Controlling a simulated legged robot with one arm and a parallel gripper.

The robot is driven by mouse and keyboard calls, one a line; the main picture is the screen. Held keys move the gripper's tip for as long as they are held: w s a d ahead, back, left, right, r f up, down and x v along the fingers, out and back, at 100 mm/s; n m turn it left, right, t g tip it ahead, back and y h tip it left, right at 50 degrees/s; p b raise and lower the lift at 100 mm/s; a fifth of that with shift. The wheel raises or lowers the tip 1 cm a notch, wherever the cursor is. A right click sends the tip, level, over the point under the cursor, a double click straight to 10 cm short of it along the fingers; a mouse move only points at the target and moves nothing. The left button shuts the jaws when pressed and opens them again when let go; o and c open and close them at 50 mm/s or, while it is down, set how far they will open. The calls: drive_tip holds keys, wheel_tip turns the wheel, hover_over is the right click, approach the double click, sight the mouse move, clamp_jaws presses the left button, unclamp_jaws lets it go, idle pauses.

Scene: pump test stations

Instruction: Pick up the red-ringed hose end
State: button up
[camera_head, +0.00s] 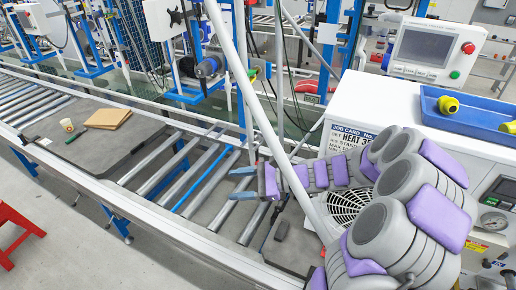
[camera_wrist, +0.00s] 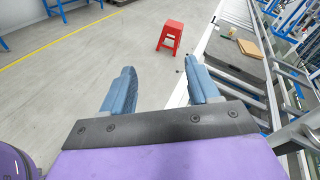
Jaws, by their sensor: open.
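I cannot make out a red-ringed hose end for certain in either view. Dark hoses or cables hang among the frames at the back in the head view, and their ends are too small to tell. My gripper (camera_head: 240,183) is open above the roller conveyor (camera_head: 192,176), with its two blue fingers apart. In the wrist view my gripper (camera_wrist: 159,65) also shows open, with nothing between its fingers. Beyond them are the floor and a red stool (camera_wrist: 171,37).
A white cabinet (camera_head: 372,98) with a blue tray (camera_head: 468,115) of yellow parts stands at the right. A control box (camera_head: 433,50) with a screen is behind it. White sloping poles cross near my arm.

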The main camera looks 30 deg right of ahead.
drive_tip(key=w+d+f+m+t+h, duration=0.25)
drive_tip(key=d+m+t, duration=0.4)
drive_tip(key=d, duration=0.35)
drive_tip(key=m+t+h, duration=0.2)
drive_tip(key=m+h, duration=0.1)
drive_tip(key=m, duration=0.2)
approach(257, 152)
drive_tip(key=b+x, duration=0.1)
drive_tip(key=x, duration=0.4)
drive_tip(key=b+x, duration=0.2)
drive_tip(key=x, duration=0.4)
drive_tip(key=shift+w+a+f, duration=0.15)
drive_tip(key=shift+a, duration=0.2)
drive_tip(key=shift+w, duration=0.2)
drive_tip(key=shift+d, duration=0.95)
drive_tip(key=shift+c, duration=0.7)
drive_tip(key=shift+a, duration=0.7)
drive_tip(key=c, duration=0.6)
drive_tip(key=shift+d, duration=0.2)
clamp_jaws()
